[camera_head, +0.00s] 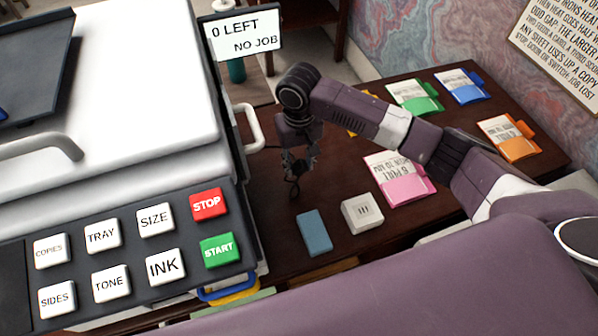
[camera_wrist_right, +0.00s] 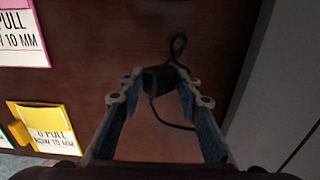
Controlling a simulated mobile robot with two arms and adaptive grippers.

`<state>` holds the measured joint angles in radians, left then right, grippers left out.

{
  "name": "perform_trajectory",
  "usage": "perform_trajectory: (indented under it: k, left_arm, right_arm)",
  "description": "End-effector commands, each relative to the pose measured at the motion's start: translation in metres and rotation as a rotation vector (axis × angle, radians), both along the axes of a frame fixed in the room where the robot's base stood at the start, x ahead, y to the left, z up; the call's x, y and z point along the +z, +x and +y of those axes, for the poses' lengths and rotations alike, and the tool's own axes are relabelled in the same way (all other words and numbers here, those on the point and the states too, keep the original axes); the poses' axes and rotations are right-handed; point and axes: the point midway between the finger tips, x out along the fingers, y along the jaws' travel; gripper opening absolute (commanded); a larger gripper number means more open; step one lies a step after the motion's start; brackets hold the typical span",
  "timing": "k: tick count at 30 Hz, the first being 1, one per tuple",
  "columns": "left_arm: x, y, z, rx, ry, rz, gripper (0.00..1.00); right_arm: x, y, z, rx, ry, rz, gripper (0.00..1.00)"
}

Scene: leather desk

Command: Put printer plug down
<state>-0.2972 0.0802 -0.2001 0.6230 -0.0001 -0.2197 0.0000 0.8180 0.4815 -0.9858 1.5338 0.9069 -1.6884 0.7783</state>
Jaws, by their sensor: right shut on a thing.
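The printer plug (camera_wrist_right: 158,79) is a small black block with a dark cable trailing from it. In the right wrist view it sits between the fingertips of my right gripper (camera_wrist_right: 160,84), which is shut on it. In the head view my right gripper (camera_head: 298,164) points down over the dark desk (camera_head: 275,215), between the printer's side and the folders. There the plug is too small and dark to make out clearly. I cannot tell whether it touches the desk. My left gripper is not in view.
The large printer (camera_head: 120,150) stands at the left, with a screen (camera_head: 243,38) reading "0 LEFT NO JOB". A white slotted box (camera_head: 361,213) and a blue block (camera_head: 314,232) lie nearer me. A pink folder (camera_head: 405,183) and several others lie to the right.

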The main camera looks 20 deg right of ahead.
Motion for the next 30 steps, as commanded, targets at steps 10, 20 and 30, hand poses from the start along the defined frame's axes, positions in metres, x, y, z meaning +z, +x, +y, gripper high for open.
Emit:
perform_trajectory:
  k: [10, 20, 30]
  left_arm:
    - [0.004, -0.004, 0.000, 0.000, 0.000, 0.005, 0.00]
    - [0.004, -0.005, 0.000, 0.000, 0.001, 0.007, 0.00]
    - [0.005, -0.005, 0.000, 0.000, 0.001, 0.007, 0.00]
  right_arm:
    - [-0.042, -0.001, 0.000, -0.001, -0.001, 0.002, 0.00]
    - [-0.049, -0.001, 0.000, 0.001, 0.000, 0.001, 0.00]
    - [-0.059, -0.002, 0.001, 0.000, 0.000, 0.004, 0.00]
